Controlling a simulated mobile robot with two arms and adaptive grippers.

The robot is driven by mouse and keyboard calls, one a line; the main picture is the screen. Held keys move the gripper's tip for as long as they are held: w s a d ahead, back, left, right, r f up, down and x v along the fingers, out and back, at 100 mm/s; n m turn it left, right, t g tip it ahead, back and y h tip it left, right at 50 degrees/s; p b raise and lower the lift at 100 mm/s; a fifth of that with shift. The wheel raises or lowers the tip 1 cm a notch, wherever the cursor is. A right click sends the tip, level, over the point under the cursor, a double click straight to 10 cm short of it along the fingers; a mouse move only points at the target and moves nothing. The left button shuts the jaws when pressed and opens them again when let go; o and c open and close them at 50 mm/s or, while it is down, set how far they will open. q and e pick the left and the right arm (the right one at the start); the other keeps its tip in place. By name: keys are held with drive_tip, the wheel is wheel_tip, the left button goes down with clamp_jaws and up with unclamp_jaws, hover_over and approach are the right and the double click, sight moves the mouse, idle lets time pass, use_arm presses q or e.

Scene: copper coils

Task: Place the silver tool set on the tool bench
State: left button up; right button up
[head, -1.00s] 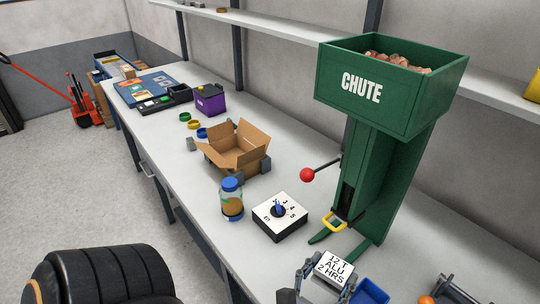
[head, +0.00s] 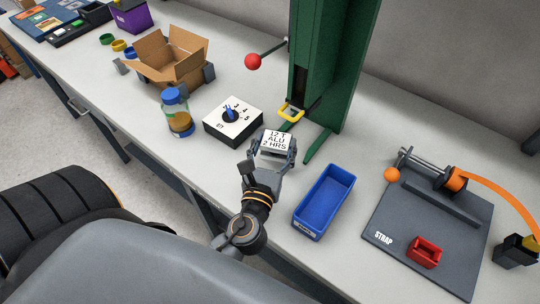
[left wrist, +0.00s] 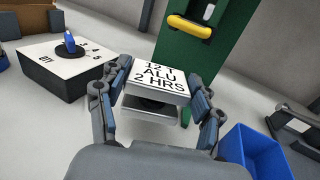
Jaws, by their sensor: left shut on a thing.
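A small silver block (head: 277,139) with a white top lettered "12 T ALU 2 HRS" is at the foot of the green chute stand, over the grey-white bench (head: 215,168). My left gripper (head: 272,154) is shut on it, one finger on each side. In the left wrist view the block (left wrist: 158,76) sits level between the fingers of the left gripper (left wrist: 163,88), with a silver lower part under its top. I cannot tell whether it touches the bench. No separate silver tool set is recognisable. My right gripper is out of view.
The green chute stand (head: 322,75) rises just behind the block. A dial box (head: 233,121) and jar (head: 177,112) are to its left, with an open carton (head: 168,63) behind. A blue bin (head: 325,200) and STRAP board (head: 420,228) lie right.

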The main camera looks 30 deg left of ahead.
sight(270, 153)
use_arm(q)
drive_tip(key=shift+w+a+f, duration=0.3)
drive_tip(key=shift+a+f, duration=0.15)
drive_tip(key=shift+f, duration=0.1)
drive_tip(key=shift+a+f+b, duration=0.2)
drive_tip(key=shift+f+b, duration=0.05)
drive_tip(key=shift+b, duration=0.15)
drive_tip(key=f+b, duration=0.3)
drive_tip(key=shift+w+a, duration=0.15)
drive_tip(key=shift+a, duration=0.05)
drive_tip(key=shift+f+b, duration=0.25)
drive_tip(key=shift+b, duration=0.2)
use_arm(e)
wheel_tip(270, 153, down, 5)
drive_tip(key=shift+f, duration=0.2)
use_arm(q)
drive_tip(key=shift+r, duration=0.1)
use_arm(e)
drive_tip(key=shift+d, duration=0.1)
